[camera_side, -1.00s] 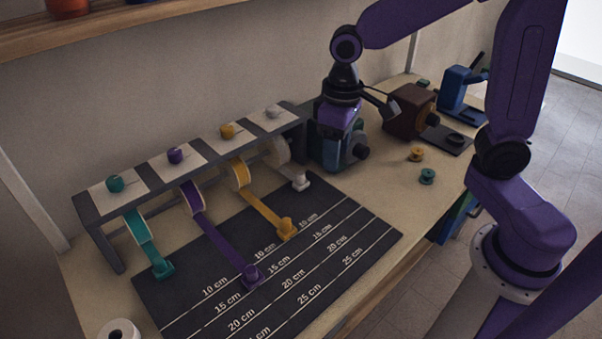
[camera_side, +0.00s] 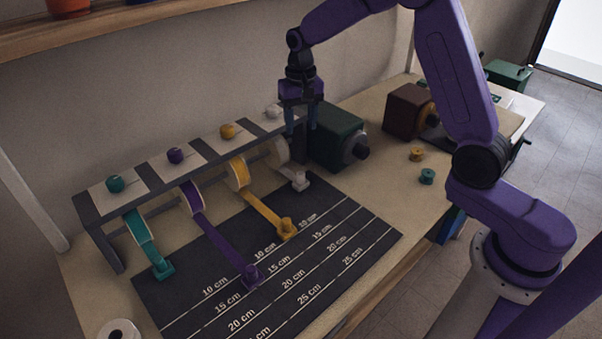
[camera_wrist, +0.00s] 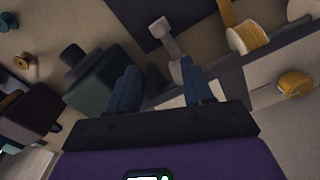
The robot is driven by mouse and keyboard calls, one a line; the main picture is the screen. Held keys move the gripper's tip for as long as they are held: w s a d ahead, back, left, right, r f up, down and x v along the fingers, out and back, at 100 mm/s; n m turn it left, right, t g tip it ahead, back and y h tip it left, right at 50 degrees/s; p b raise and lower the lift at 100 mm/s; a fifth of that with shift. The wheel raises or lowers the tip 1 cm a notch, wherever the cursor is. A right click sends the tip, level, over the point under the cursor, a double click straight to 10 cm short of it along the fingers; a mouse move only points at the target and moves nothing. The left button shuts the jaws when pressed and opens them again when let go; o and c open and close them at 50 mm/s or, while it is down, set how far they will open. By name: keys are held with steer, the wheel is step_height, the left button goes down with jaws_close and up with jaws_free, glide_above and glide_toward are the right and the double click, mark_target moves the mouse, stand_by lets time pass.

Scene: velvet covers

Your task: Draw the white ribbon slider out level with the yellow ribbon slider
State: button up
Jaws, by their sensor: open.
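The white ribbon slider (camera_side: 301,181) sits at the far edge of the dark mat, a short way out from its reel on the rack. It also shows in the wrist view (camera_wrist: 161,27), beyond my fingertips. The yellow ribbon slider (camera_side: 286,229) is drawn farther out, near the mat's first line. The yellow ribbon (camera_wrist: 227,12) shows at the top of the wrist view. My gripper (camera_side: 302,143) is open and empty, pointing down at the rack's right end, above and behind the white slider. In the wrist view its blue fingers (camera_wrist: 159,68) are apart, with nothing between them.
A dark green box (camera_side: 338,135) with a knob stands close right of my gripper. The purple (camera_side: 250,276) and teal (camera_side: 162,268) sliders lie to the left. A brown box (camera_side: 408,110) and small spools stand right. The marked mat (camera_side: 345,240) is clear in front.

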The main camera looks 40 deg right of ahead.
mark_target(301, 173)
step_height(301, 173, down, 17)
steer(key=shift+r, duration=0.15)
stand_by(0.4)
steer(key=shift+c, duration=0.3)
steer(key=shift+s, duration=0.1)
jaws_close()
